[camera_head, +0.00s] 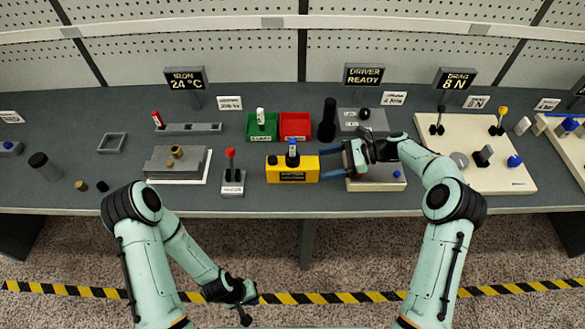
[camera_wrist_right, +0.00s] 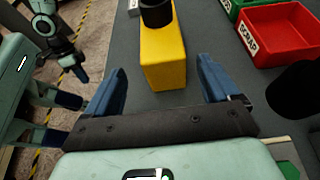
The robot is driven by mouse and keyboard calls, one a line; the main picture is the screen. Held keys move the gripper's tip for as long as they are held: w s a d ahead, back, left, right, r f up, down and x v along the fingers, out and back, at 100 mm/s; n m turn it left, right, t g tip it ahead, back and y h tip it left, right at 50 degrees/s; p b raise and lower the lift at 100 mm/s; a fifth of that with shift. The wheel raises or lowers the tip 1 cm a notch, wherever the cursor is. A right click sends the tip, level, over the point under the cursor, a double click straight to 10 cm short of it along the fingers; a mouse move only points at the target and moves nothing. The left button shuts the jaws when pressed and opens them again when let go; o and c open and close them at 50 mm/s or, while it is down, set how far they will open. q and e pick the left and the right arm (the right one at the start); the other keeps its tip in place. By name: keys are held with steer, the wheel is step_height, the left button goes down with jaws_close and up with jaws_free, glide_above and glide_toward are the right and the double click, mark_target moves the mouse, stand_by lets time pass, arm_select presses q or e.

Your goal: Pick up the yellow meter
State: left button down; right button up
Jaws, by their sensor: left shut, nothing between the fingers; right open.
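In the right wrist view, the meter (camera_wrist_right: 163,60) lies ahead, between the lines of the two open fingers (camera_wrist_right: 160,85). Contact with the fingers is not visible. My left gripper (camera_head: 247,302) is shut and empty, low in front of the bench.
Green (camera_head: 262,127) and red (camera_head: 296,126) bins stand behind the meter. A black cylinder (camera_head: 327,120) stands behind my right gripper. A red-knobbed lever box (camera_head: 232,182) is left of the meter. A pale fixture base (camera_head: 377,184) lies under my right gripper.

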mark_target(306, 167)
steer(key=x, duration=0.2)
steer(key=shift+w+a+f, duration=0.15)
steer(key=shift+w+a, duration=0.05)
steer(key=x, duration=0.5)
steer(key=c, duration=1.2)
